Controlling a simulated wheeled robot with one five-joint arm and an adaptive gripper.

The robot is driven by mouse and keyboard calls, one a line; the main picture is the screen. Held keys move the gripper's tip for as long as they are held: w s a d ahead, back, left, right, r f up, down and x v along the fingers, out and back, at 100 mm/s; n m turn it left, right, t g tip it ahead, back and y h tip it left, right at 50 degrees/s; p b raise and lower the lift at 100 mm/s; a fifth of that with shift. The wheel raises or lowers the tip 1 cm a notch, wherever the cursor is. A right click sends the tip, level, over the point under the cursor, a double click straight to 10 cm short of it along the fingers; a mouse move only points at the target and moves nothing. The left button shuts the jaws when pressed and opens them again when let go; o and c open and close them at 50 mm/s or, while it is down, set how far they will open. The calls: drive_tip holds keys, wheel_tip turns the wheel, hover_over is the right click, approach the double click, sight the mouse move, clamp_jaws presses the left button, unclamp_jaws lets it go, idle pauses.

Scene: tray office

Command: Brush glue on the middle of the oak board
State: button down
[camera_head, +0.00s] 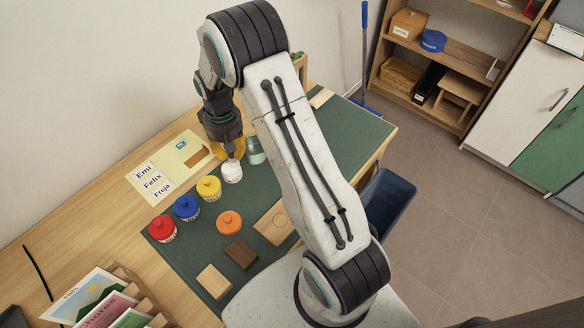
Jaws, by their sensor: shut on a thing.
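My gripper (232,156) points down over the back part of the green mat, its orange fingers close around the top of a small white pot (232,174). The fingers are shut and hide what they hold; I cannot tell whether it is the pot's knob, a lid or a brush handle. The tan board with a thin circle drawn on it (270,231), which looks like the oak board, lies flat on the mat, partly hidden behind my arm. A dark brown board (241,253) and a pale board (213,281) lie beside it. No glue is visible on the boards.
Red (162,229), blue (186,207) and yellow (209,188) knobbed pots stand in a row left of the white one. An orange knobbed pot or lid (229,222) sits nearer the boards. A greenish glass jar (255,151) stands close beside my gripper. A blue bin (388,205) is off the desk.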

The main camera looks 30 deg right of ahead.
drive_tip(key=shift+s+a+f, duration=0.1)
drive_tip(key=shift+s, duration=0.1)
idle(0.5)
drive_tip(key=shift+w+r+p, duration=0.15)
drive_tip(key=shift+r+p, duration=0.8)
drive_tip(key=shift+p, duration=0.1)
